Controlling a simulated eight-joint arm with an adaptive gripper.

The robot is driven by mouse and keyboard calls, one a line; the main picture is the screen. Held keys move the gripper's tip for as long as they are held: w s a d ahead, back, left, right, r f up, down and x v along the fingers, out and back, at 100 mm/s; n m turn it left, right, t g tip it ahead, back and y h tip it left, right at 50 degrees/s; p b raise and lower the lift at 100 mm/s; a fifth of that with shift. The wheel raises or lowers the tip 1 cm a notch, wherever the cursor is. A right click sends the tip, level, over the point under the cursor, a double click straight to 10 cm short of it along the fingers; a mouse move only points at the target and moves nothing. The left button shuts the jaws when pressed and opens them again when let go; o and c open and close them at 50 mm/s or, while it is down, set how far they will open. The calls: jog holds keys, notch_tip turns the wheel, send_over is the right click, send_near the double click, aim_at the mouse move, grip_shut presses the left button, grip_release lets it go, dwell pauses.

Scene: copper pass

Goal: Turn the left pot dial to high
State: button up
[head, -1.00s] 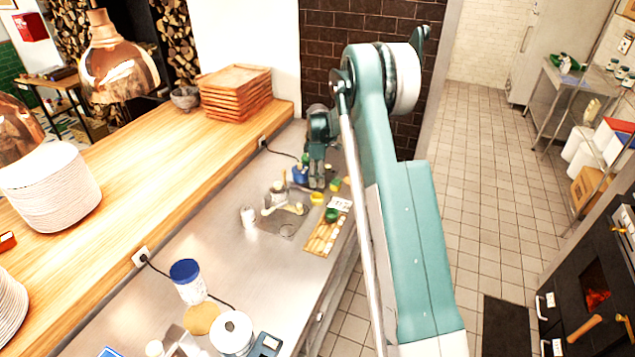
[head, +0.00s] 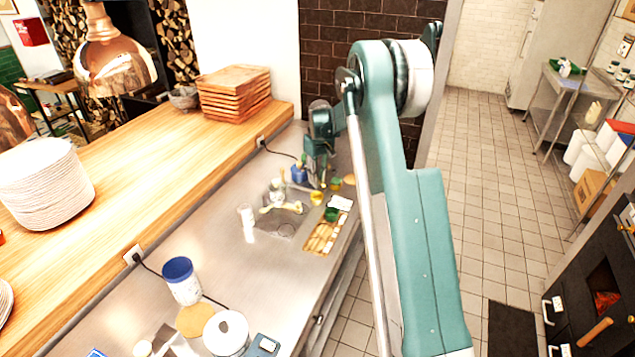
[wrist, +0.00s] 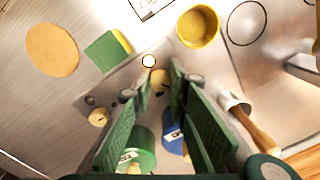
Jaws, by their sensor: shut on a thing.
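In the wrist view the two green fingers of my gripper (wrist: 160,80) point up the picture and close around a small tan dial (wrist: 160,76). A second tan dial (wrist: 99,117) sits to the left, outside the fingers. A green pot (wrist: 139,152) and a blue pot (wrist: 172,142) are partly hidden behind the fingers. In the head view my gripper hangs over the far end of the steel counter, near the blue pot (head: 299,174); the dials are too small to read there. The dial setting cannot be read.
Around my gripper lie a yellow bowl (wrist: 198,26), a green and yellow sponge (wrist: 107,50), a tan disc (wrist: 52,50) and a wooden-handled tool (wrist: 250,125). A blue-lidded tub (head: 181,280) stands nearer on the counter. The middle steel surface (head: 218,240) is mostly clear.

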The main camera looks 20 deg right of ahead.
jog(key=m+b, duration=0.1)
jog(key=m, duration=0.4)
jog(key=shift+m+b, duration=0.3)
jog(key=shift+b, duration=0.05)
jog(key=m+b, duration=0.1)
jog(key=m, duration=0.4)
jog(key=shift+a+m, duration=0.1)
jog(key=shift+m, duration=0.2)
jog(key=o, duration=0.9)
jog(key=shift+r, duration=0.1)
jog(key=r, duration=1.1)
jog(key=shift+s+d+r, duration=0.2)
jog(key=shift+r, duration=0.2)
